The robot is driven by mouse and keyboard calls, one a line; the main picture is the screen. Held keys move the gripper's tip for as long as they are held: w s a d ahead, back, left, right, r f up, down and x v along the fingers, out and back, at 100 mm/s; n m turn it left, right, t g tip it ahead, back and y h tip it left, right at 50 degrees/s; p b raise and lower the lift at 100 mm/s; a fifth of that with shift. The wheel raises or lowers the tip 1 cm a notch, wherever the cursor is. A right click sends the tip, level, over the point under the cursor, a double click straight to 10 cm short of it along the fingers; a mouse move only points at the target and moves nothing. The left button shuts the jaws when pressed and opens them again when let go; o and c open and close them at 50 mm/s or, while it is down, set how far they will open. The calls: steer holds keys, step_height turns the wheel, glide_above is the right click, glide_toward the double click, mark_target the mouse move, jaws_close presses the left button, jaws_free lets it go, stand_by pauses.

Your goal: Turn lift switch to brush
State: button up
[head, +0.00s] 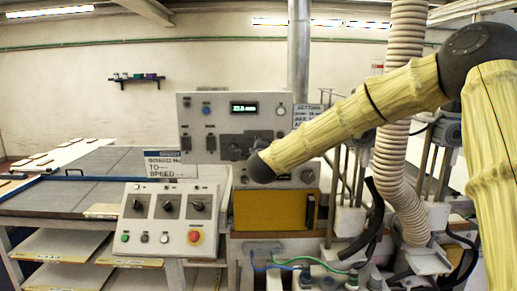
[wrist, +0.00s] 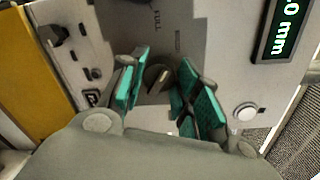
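In the wrist view a dark rotary knob (wrist: 157,76) with a pale pointer mark sits on the grey panel. My gripper (wrist: 161,88) is open, with green finger pads on either side of this knob. A gap shows between pads and knob; I cannot tell if they touch. Small printing beside the knob is too small to read surely, so its positions are unclear. In the head view my wrist (head: 262,166) reaches the upright control panel (head: 193,113) and hides part of its dark switch plate.
A lit green display (head: 244,107) and a white button (wrist: 245,111) are near the knob. A sloped console (head: 150,231) with three switches and a red button stands lower left. A yellow box front (head: 265,210) is below. A ribbed hose (head: 392,150) and posts are on the right.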

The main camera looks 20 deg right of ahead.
steer(key=o, duration=0.4)
steer(key=shift+o, duration=0.2)
steer(key=shift+s, duration=0.15)
steer(key=v, duration=1.1)
steer(key=shift+s, duration=0.3)
steer(key=shift+a+f, duration=0.1)
steer(key=shift+f, duration=0.05)
